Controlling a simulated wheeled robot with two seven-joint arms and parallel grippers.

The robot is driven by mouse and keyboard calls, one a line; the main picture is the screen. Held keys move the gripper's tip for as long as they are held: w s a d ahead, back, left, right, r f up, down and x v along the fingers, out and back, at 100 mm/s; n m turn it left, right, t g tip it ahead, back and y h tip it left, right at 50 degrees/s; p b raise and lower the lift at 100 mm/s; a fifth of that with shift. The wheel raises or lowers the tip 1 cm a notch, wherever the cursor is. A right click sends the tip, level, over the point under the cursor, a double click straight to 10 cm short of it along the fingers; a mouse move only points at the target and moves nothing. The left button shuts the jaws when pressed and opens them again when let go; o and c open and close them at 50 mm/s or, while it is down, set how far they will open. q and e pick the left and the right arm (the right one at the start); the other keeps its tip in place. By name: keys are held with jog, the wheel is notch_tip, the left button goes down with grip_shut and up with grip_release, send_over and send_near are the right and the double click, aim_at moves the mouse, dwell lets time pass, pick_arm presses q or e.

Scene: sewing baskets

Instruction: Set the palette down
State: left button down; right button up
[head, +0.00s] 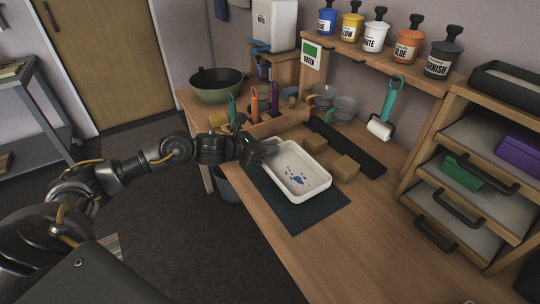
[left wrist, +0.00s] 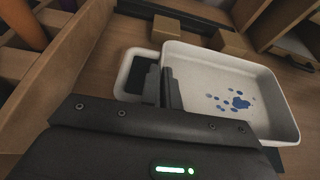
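The palette (head: 318,188) is a shallow white tray with blue paint spots, over the dark mat (head: 292,217) on the wooden bench. I cannot tell whether it rests fully on the mat or hangs just above it. My left gripper (head: 268,149) is at its far left end. In the left wrist view the gripper's two fingers (left wrist: 164,86) are close together at the white loop handle of the palette (left wrist: 235,122), shut on it. The fingers hide part of the handle. My right gripper is not in view.
Two tan blocks (head: 345,168) stand just beyond the palette, by a dark strip (head: 350,148). A wooden tool caddy (head: 282,122) and a green bowl (head: 217,86) stand behind the gripper. A drawer unit (head: 470,190) is at right. The near bench is clear.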

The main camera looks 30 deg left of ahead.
aim_at(270, 155)
pick_arm(q)
notch_tip(270, 155, down, 3)
jog(key=shift+w+a+f, duration=0.1)
jog(key=shift+w+f, duration=0.05)
jog(key=shift+f, duration=0.05)
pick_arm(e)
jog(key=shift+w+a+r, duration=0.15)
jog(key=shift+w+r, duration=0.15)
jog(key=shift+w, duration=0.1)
pick_arm(q)
jog(key=shift+f, duration=0.15)
jog(key=shift+b, duration=0.3)
jog(key=c, duration=2.1)
grip_release()
jog(key=o, duration=0.5)
jog(key=shift+c, duration=0.2)
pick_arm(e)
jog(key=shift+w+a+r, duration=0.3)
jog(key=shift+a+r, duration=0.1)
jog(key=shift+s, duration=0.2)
